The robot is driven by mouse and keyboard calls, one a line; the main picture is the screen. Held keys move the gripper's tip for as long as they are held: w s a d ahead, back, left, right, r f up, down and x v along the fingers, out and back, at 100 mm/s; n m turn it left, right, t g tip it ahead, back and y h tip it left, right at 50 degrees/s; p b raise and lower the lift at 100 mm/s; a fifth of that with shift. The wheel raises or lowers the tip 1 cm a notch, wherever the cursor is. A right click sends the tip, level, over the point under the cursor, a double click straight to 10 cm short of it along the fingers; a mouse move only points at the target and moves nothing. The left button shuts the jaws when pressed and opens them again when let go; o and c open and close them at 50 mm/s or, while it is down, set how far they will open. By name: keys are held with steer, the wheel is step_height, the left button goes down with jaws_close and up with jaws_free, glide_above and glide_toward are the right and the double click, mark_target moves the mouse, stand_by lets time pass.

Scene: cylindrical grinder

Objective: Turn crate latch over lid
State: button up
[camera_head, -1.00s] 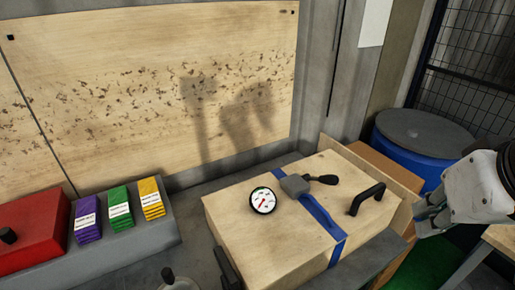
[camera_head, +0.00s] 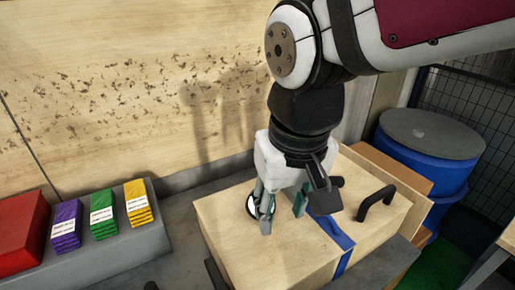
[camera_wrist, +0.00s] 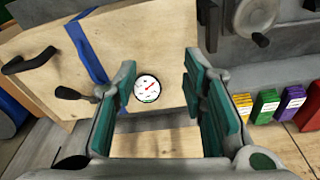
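The wooden crate (camera_head: 285,262) stands on the bench with a black handle (camera_head: 376,203) on its lid and a blue strap (camera_head: 338,238) across it. The latch's black knob (camera_head: 337,181) shows just right of my gripper, and its grey block is hidden behind my gripper. In the wrist view the latch's knob and lever (camera_wrist: 72,93) point left, partly covered by a finger. My gripper (camera_head: 283,212) is open and empty, pointing down over the lid. A round gauge (camera_wrist: 148,88) shows between its fingers; I cannot tell whether they touch anything.
Purple (camera_head: 66,226), green (camera_head: 103,213) and yellow (camera_head: 138,202) stacks and a red box (camera_head: 22,235) stand left of the crate. A blue barrel (camera_head: 425,165) stands behind right. The wooden back panel (camera_head: 100,90) rises behind the bench.

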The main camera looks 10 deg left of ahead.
mark_target(220, 282)
steer(key=s+a+f+n+g+b, duration=0.2)
steer(key=a+f, duration=0.5)
steer(key=a, duration=0.4)
steer(key=shift+h, duration=0.4)
step_height(220, 282, down, 14)
steer(key=shift+s+r, duration=0.1)
jaws_close()
